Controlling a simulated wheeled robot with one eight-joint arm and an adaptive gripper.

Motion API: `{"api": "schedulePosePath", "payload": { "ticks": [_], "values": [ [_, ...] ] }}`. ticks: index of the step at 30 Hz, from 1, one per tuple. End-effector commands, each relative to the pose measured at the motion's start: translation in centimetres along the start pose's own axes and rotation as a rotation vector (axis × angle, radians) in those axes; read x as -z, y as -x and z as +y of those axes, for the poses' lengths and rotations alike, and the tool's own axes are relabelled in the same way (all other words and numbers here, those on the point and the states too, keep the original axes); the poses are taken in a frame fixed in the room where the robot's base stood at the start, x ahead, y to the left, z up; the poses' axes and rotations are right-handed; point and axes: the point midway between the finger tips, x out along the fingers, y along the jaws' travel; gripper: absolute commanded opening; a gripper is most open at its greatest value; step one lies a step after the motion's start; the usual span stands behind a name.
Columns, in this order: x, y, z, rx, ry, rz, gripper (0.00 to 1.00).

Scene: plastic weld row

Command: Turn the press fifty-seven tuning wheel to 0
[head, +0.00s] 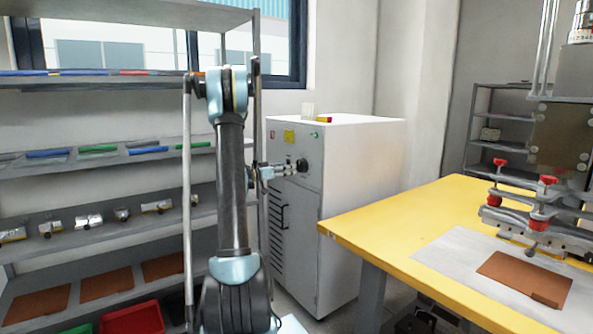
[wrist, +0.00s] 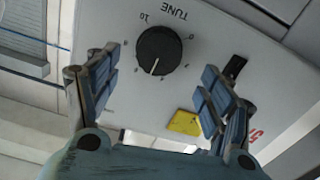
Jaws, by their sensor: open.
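The tuning wheel (wrist: 159,50) is a round black knob with a white pointer line, on the light front panel of a white cabinet (head: 360,150). In the wrist view the panel appears upside down. The pointer aims down and slightly left. The knob also shows in the head view (head: 303,165). My gripper (wrist: 160,62) is open, its fingers apart on either side of the knob and seemingly not touching it. It faces the panel in the head view (head: 290,172).
A yellow label (wrist: 184,122) and a black switch (wrist: 235,67) are on the panel near the right finger. A yellow table (head: 400,222) with a press stands right of the cabinet. Shelves (head: 110,170) with parts line the left wall.

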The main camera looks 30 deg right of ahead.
Motion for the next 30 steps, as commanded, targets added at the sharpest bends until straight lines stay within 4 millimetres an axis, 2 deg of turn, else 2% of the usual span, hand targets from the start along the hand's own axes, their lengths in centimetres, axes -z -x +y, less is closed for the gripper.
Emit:
{"api": "schedulePosePath", "payload": {
  "ticks": [6,12,18,25,26,30],
  "values": [
    [0.0,-3.8,0.1,-0.002,0.0,0.0,0.74],
    [0.0,-6.1,0.1,-0.001,0.0,0.0,0.74],
    [0.0,-6.9,0.0,0.0,0.0,0.0,0.74],
    [0.0,-7.0,0.0,0.001,0.0,0.0,0.74],
    [0.0,-7.0,0.0,0.001,0.0,0.0,0.72],
    [0.0,-7.0,0.0,0.0,0.0,0.0,0.4]
  ]
}}
